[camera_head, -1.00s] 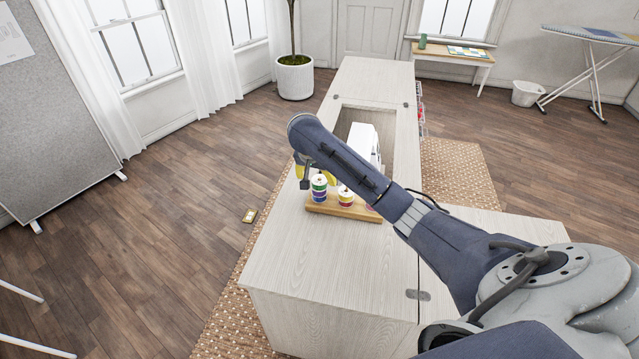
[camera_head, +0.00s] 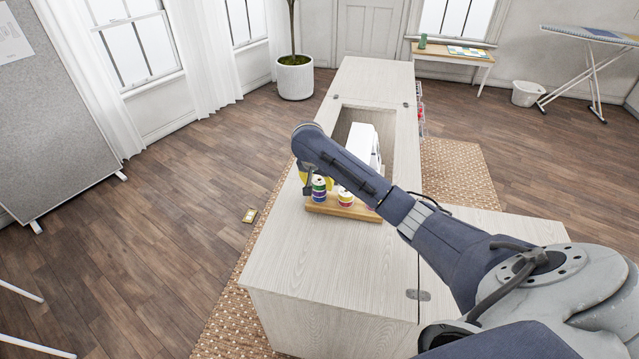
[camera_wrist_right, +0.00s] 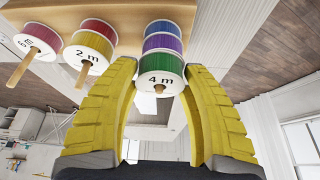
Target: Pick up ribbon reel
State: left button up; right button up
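A tall stack of ribbon reels (camera_head: 319,186), in green, blue, purple and red, stands at the left end of a wooden peg board (camera_head: 345,209). In the right wrist view, the front green reel (camera_wrist_right: 161,85) is marked 4 m, with a peg end through its middle. My right gripper (camera_wrist_right: 160,78) is open, its yellow fingers on either side of this green reel, close to its edges. I cannot tell whether they touch it. In the head view the gripper (camera_head: 308,188) is at the stack, partly hidden. My left gripper is not in view.
A yellow and red 2 m stack (camera_wrist_right: 91,50) and a red reel (camera_wrist_right: 38,40) stand beside the tall stack. A white sewing machine (camera_head: 362,143) sits in the cabinet opening behind. The cabinet top (camera_head: 300,260) in front is clear.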

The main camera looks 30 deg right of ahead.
jog(key=c, duration=0.5)
jog(key=shift+o, duration=0.2)
jog(key=shift+r, duration=0.15)
notch_tip(320, 180, up, 20)
jog(key=shift+f, duration=0.15)
jog(key=shift+c, duration=0.2)
dwell(0.5)
